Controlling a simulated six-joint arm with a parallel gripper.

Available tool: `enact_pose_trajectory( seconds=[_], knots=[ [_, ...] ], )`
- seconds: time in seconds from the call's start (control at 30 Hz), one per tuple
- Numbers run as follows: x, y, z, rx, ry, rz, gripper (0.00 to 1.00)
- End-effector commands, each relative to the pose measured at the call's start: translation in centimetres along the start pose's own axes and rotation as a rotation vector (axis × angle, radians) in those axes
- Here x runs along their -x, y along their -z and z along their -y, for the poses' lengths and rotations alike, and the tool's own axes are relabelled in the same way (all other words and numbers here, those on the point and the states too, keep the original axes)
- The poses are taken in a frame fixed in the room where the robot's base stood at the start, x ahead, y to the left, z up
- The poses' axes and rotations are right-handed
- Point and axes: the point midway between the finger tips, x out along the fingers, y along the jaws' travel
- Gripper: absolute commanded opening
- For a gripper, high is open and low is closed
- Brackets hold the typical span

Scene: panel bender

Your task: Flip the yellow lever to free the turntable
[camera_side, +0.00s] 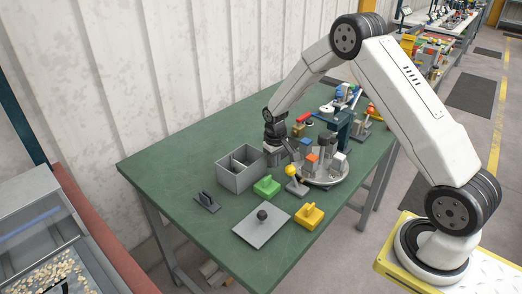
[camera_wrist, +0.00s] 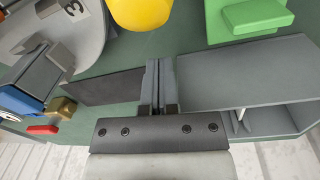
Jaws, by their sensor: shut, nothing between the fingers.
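The yellow lever's round knob (camera_side: 290,170) stands above a small grey base (camera_side: 297,187) at the near left edge of the turntable (camera_side: 327,180). In the wrist view the yellow knob (camera_wrist: 140,10) is large at the top edge, ahead of the fingers and apart from them; its base is hidden. The turntable (camera_wrist: 88,45), marked with a 3, shows at the upper left. My gripper (camera_side: 275,161) is shut and empty, just behind the knob, between the grey box and the turntable. The shut fingers also show in the wrist view (camera_wrist: 160,68).
The grey divided box (camera_side: 240,178) stands close on the left. A green block (camera_side: 267,186), a yellow block (camera_side: 310,216), a grey plate with a knob (camera_side: 262,228) and a dark bracket (camera_side: 207,202) lie in front. A blue-green press (camera_side: 343,130) rises behind the turntable.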

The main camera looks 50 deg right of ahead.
Motion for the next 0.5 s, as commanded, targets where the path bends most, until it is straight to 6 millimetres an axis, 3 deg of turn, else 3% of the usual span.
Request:
enact_pose_trajectory(
  seconds=[0.5],
  knots=[
    [1.4,-3.3,0.0,0.0,0.0,-0.001,0.0]
  ],
)
